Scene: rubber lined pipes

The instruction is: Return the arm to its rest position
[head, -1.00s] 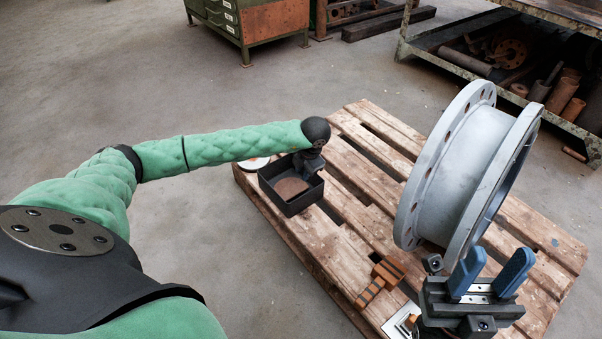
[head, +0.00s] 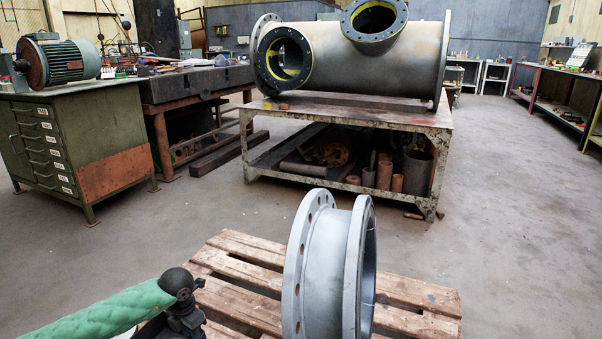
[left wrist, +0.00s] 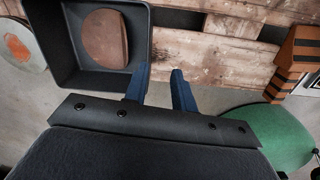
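My left arm comes in from the lower left of the head view, its dark wrist (head: 180,288) beside the pallet. The left gripper (left wrist: 158,71) shows in the left wrist view with its two blue fingers apart and nothing between them. It is by the near side of a black bin (left wrist: 62,75), which holds a brown round disc (left wrist: 104,38). My right gripper is not in the current head view or identifiable in the left wrist view.
A grey flanged pipe ring (head: 325,265) stands on the wooden pallet (head: 420,295). An orange-black striped block (left wrist: 293,55) lies at the wrist view's right. A pale round container (left wrist: 20,48) is at its left. Behind are a steel table (head: 430,122) and a green cabinet (head: 90,160).

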